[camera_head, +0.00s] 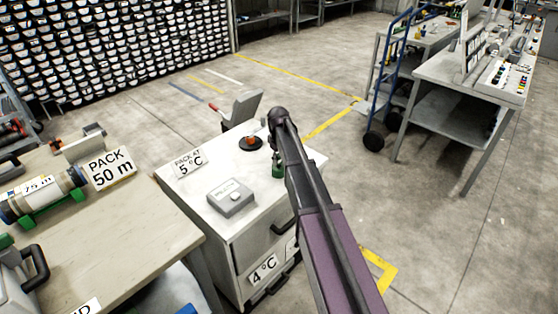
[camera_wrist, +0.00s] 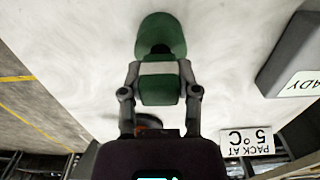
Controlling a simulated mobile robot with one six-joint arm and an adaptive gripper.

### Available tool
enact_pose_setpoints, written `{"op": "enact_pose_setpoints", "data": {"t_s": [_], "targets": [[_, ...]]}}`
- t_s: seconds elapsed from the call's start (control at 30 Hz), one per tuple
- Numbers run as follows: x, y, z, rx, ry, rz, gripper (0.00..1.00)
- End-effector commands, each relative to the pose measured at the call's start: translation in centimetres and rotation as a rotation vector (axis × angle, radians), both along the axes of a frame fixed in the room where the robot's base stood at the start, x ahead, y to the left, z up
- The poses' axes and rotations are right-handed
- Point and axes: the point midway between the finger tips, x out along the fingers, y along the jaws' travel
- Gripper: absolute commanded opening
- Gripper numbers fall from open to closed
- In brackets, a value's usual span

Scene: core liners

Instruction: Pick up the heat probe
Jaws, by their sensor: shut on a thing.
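The heat probe, as I take it, is a green piece with a pale band and a dark neck. It shows in the wrist view (camera_wrist: 160,90) between my fingers, with a wide rounded green part beyond the neck. In the head view its green body (camera_head: 278,168) shows just below my gripper (camera_head: 277,153), at the right side of the white cabinet top (camera_head: 215,168). My gripper, also in the wrist view (camera_wrist: 160,70), is shut on it at the band. I cannot tell whether it touches the cabinet top.
A black disc with an orange piece (camera_head: 251,142) sits left of my gripper. A grey box (camera_head: 231,197) and a "PACK AT 5°C" sign (camera_head: 188,163) share the cabinet top. A workbench (camera_head: 150,215) stands left, a blue trolley (camera_head: 385,85) at the back right.

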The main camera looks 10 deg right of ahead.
Motion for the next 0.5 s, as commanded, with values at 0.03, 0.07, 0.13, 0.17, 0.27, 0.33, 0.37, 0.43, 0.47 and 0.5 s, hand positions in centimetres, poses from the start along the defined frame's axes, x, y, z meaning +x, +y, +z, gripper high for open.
{"op": "enact_pose_setpoints", "data": {"t_s": [0.03,0.07,0.13,0.17,0.27,0.33,0.37,0.43,0.47,0.5], "targets": [[0.0,0.0,0.1,0.000,0.000,0.000,0.00],[0.0,0.0,0.1,0.000,0.000,0.000,0.00],[0.0,0.0,0.3,0.000,0.000,0.000,0.00],[0.0,0.0,0.4,0.000,0.000,0.000,0.00],[0.0,0.0,0.9,0.000,0.000,0.000,0.00],[0.0,0.0,1.3,0.000,0.000,0.000,0.00],[0.0,0.0,1.6,0.000,0.000,0.000,0.00],[0.0,0.0,2.1,0.000,0.000,0.000,0.00],[0.0,0.0,2.4,0.000,0.000,0.000,0.00],[0.0,0.0,2.7,0.000,0.000,0.000,0.00]]}}
